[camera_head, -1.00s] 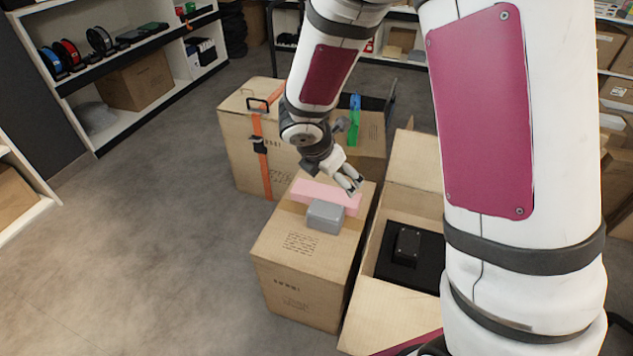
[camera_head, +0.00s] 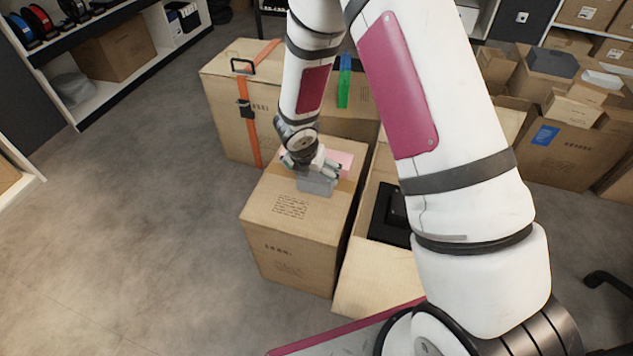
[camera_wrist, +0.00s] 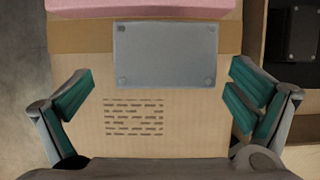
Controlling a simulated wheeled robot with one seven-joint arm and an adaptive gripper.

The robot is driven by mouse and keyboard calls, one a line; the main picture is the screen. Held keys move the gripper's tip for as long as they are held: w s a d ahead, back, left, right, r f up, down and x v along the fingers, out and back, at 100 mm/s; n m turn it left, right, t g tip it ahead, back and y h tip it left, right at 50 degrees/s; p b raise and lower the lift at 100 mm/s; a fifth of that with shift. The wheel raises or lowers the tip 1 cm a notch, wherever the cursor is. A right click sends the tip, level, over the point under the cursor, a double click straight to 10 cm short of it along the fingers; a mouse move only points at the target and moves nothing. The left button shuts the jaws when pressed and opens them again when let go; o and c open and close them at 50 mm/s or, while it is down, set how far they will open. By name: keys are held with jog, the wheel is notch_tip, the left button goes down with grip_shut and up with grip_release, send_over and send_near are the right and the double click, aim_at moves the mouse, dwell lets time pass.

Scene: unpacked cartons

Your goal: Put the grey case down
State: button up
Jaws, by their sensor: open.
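The grey case (camera_head: 317,186) rests on top of a closed carton (camera_head: 291,211), close against or just in front of a pink block (camera_head: 341,160). In the wrist view the grey case (camera_wrist: 166,55) lies flat, with the pink block (camera_wrist: 140,8) along its far side. My gripper (camera_head: 322,166) is just over the case in the head view and partly hides it. In the wrist view its fingers (camera_wrist: 160,100) are spread wide to either side, clear of the case, and nothing is between them but the view of the case and carton top.
An open carton (camera_head: 378,284) with a black item (camera_head: 391,214) inside stands right beside the closed carton. A carton with an orange strap (camera_head: 250,125) stands behind. Several cartons (camera_head: 563,150) are stacked at the right. The floor (camera_head: 150,230) at the left is clear.

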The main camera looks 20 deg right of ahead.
aim_at(315, 173)
jog(key=shift+d+b+x, duration=0.15)
jog(key=shift+b+x, duration=0.5)
jog(key=shift+x, duration=0.65)
jog(key=shift+d+b+x, duration=0.15)
jog(key=shift+b+x, duration=0.5)
jog(key=shift+x, duration=0.65)
jog(key=shift+r, duration=0.1)
jog(key=c, duration=1.5)
jog(key=shift+r, duration=0.15)
